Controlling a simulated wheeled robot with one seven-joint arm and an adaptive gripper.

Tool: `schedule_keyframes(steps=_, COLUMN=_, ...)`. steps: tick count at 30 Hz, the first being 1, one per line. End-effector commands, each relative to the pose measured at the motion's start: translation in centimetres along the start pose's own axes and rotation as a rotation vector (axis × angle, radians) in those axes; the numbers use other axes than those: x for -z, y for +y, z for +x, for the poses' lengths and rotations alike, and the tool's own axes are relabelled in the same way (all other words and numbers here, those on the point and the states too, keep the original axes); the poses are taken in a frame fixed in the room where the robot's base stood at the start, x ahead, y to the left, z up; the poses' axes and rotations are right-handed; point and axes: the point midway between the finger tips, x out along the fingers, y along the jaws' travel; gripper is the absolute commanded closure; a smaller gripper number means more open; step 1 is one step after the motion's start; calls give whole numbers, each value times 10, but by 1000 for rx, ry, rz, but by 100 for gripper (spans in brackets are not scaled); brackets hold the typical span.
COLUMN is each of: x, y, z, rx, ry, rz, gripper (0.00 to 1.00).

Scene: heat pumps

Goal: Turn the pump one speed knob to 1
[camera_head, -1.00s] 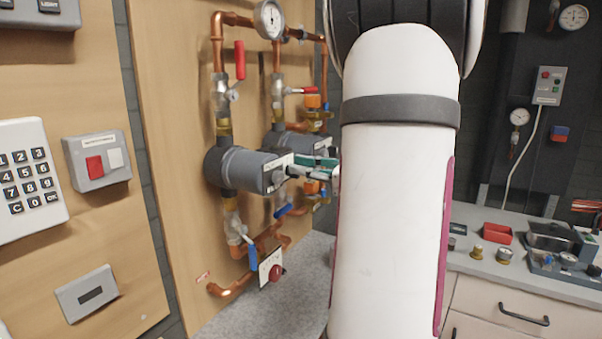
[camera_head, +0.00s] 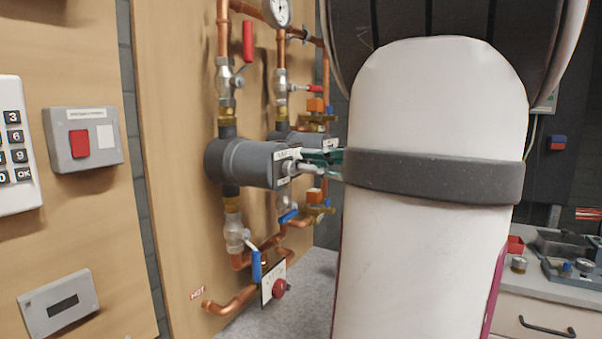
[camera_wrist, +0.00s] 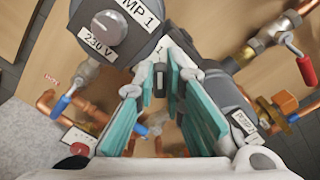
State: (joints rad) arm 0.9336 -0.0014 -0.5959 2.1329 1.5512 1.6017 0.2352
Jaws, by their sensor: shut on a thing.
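Pump one (camera_head: 244,163) is a dark grey cylinder on the copper pipes, its end face towards my arm. In the wrist view its face (camera_wrist: 135,48) fills the upper left, with labels ending in "MP 1" and "230 V" around a round grey cap. My gripper (camera_wrist: 160,82) has teal finger pads on both sides of a small dark piece, the speed knob (camera_wrist: 160,88), beside a white plate reading "1". The gripper is shut on this knob. The knob's pointer and setting cannot be made out. In the head view my arm hides most of the gripper.
A second pump (camera_wrist: 236,112) sits close beside the gripper. A red-handled valve (camera_wrist: 305,70) and a blue-handled valve (camera_wrist: 61,104) are near. A red round knob (camera_head: 279,288) is below the pumps. The grey worktop (camera_head: 312,285) has clear room.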

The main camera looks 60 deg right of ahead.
Motion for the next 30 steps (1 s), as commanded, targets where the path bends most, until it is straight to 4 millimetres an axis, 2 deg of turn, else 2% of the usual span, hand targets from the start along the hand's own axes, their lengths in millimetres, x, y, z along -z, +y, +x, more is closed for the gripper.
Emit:
schedule_keyframes(steps=16, x=1, y=2, z=0, rx=-3, ry=1, rz=-25, gripper=100)
schedule_keyframes(steps=17, x=1, y=2, z=0, rx=-3, ry=1, rz=-25, gripper=85)
schedule_keyframes(steps=19, x=1, y=2, z=0, rx=-3, ry=1, rz=-25, gripper=69)
schedule_keyframes(steps=30, x=0, y=1, z=-3, rx=-1, ry=1, rz=-26, gripper=69)
